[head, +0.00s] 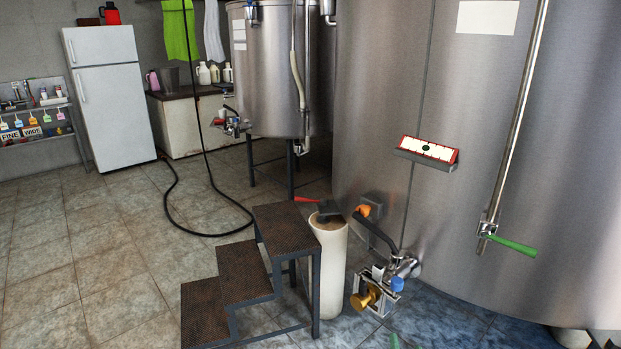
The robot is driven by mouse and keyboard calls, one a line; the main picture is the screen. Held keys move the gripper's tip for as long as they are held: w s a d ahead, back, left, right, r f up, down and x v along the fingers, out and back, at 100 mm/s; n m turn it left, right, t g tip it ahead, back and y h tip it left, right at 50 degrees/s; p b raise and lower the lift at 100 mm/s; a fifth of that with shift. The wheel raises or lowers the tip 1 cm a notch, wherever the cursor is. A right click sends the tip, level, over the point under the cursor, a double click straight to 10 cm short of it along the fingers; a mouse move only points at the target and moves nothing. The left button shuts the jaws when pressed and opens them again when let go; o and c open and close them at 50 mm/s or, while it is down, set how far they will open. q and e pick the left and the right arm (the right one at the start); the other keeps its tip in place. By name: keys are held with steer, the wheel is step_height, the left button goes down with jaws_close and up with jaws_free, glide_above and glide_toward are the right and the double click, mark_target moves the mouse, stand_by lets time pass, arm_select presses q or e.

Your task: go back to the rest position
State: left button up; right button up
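The large steel tank (380,130) fills the right side. At its foot is an outlet valve (375,288) with blue and brass-coloured parts. A vertical pipe with a green lever (513,245) runs down the tank's front. A small red-and-white panel (428,149) sits on a ledge on the tank wall.
Dark metal steps (245,262) and a pale cylinder (329,255) with dark and red items on top stand before the tank. A second tank (275,70), white fridge (110,95), counter (180,120) and black hose (180,226) lie behind.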

steer(key=s+a+f+m+g+y, duration=0.2)
steer(key=s+a+f+m, duration=0.1)
steer(key=s+m, duration=0.55)
steer(key=s+a+f+m+g+y, duration=0.2)
steer(key=s+a+m+g, duration=0.1)
steer(key=s+m, duration=0.5)
steer(key=s+a+f+m+g+y, duration=0.1)
steer(key=s+a+f+m+g, duration=0.15)
steer(key=s+m, duration=0.55)
arm_select(q)
steer(key=s+a+r+p, duration=0.1)
steer(key=a+r+p, duration=0.2)
steer(key=r+p, duration=0.8)
steer(key=p, duration=0.3)
steer(key=shift+s+a+n+y+p, duration=0.2)
steer(key=shift+s+n+y+p, duration=0.1)
steer(key=shift+s+y, duration=0.1)
arm_select(e)
step_height(320, 180, up, 10)
steer(key=d+m, duration=0.2)
steer(key=shift+d+t, duration=0.25)
steer(key=shift+t, duration=0.2)
arm_select(q)
steer(key=shift+w+d+f, duration=0.1)
